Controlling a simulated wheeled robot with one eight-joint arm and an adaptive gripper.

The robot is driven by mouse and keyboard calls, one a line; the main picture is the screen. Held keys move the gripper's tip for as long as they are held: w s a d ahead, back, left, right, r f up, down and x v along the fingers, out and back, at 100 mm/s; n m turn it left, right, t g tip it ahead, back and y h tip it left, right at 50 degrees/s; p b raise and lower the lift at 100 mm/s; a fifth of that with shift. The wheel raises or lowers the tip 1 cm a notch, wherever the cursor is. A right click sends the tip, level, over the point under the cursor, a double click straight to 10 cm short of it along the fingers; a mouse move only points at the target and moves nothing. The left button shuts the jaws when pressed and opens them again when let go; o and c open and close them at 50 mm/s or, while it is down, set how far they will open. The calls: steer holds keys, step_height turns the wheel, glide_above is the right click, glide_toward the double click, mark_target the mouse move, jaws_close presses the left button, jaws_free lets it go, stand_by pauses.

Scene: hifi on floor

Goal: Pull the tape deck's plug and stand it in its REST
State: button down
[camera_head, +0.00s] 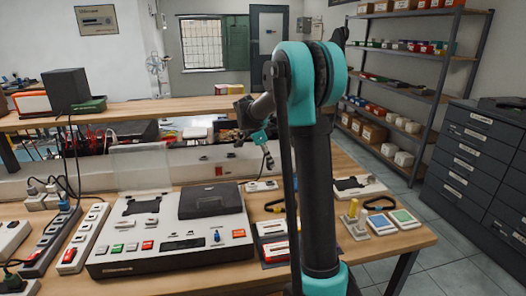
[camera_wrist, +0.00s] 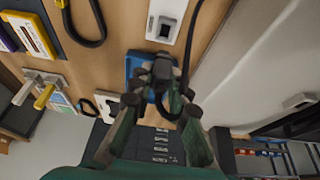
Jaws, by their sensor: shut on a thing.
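My gripper (camera_wrist: 162,102) is shut on a dark plug (camera_wrist: 161,72) in the wrist view. A black cord (camera_wrist: 189,50) runs from the plug in a loop and up out of the picture. A blue block (camera_wrist: 133,64) shows behind the plug; I cannot tell whether they touch. A white single socket (camera_wrist: 167,20) lies above it in that view, apart from the plug. In the head view my gripper (camera_head: 264,148) is above the bench, right of the white tape deck (camera_head: 170,238), and the plug is too small to make out clearly.
Several power strips (camera_head: 84,238) with plugs and cords lie left of the deck. My arm hides part of the bench.

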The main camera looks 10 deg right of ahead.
mark_target(269, 167)
steer(key=shift+f, duration=2.45)
steer(key=shift+f, duration=0.95)
stand_by(0.4)
steer(key=c, duration=1.4)
jaws_free()
steer(key=shift+o, duration=0.2)
steer(key=d+v, duration=0.1)
steer(key=v, duration=1.5)
steer(key=shift+d+r, duration=0.25)
steer(key=shift+r, duration=0.35)
